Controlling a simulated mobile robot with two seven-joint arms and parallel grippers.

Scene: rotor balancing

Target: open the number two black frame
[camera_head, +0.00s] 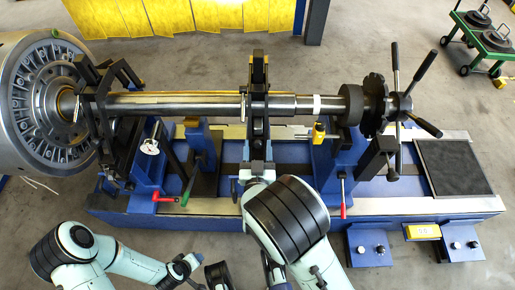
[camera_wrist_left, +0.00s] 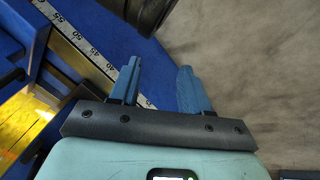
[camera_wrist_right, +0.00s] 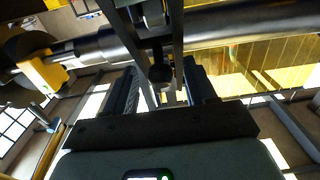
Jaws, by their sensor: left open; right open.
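A black frame (camera_head: 259,75) spans the long steel shaft (camera_head: 190,104) near the middle of the blue machine in the head view. A second black frame (camera_head: 112,88) stands at the shaft's left end. I cannot read a number on either. My right gripper (camera_head: 256,158) is at the near end of the middle frame. In the right wrist view my right gripper (camera_wrist_right: 163,88) is open, with the frame's dark bars and a knob (camera_wrist_right: 161,74) between or just beyond its fingers; contact is unclear. My left gripper (camera_wrist_left: 157,88) is open and empty, above the blue base's edge.
A large round faceplate (camera_head: 50,100) stands at the left. A spoked handwheel (camera_head: 392,103) is at the shaft's right end. Red-tipped levers (camera_head: 343,208) stick out toward the front. A dark square pad (camera_head: 452,167) lies at the base's right. The floor in front is grey.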

